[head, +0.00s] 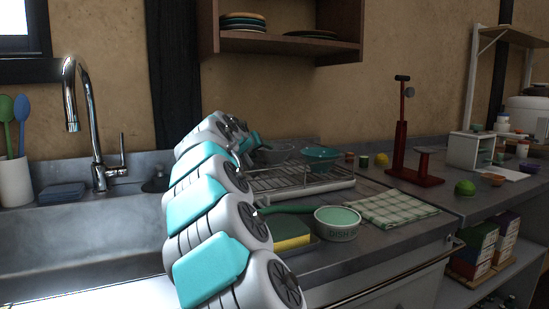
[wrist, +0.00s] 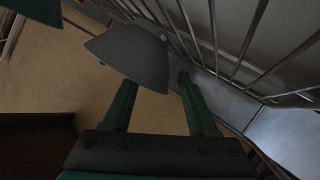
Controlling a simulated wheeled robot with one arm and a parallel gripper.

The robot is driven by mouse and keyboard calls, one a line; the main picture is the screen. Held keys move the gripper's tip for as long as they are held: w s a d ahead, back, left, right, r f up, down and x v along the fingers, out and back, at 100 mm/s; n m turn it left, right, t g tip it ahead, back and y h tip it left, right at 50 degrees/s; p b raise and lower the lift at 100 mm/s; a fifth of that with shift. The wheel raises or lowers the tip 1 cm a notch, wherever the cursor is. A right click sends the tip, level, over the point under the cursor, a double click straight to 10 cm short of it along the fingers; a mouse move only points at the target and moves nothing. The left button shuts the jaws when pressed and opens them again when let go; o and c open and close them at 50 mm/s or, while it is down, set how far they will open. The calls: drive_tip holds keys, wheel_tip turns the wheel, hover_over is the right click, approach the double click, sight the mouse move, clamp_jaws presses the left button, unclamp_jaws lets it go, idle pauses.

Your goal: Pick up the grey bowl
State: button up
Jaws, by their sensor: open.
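The grey bowl (head: 276,153) sits in the dish rack (head: 300,184) on the counter, partly hidden by my arm. It also shows in the wrist view (wrist: 132,52), tilted, at the ends of my fingers. My gripper (head: 247,143) is at the rack, just left of the bowl in the head view. In the wrist view my gripper (wrist: 156,82) is open, with one finger at each side of the bowl's lower edge. The left fingertip meets the bowl's outline; the right one is beside its edge. I cannot tell whether they touch.
A teal bowl (head: 320,154) stands right of the grey one in the rack. Rack wires (wrist: 235,45) run close to my right finger. The sink is left.

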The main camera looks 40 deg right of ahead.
drive_tip(key=shift+x, duration=1.85)
clamp_jaws()
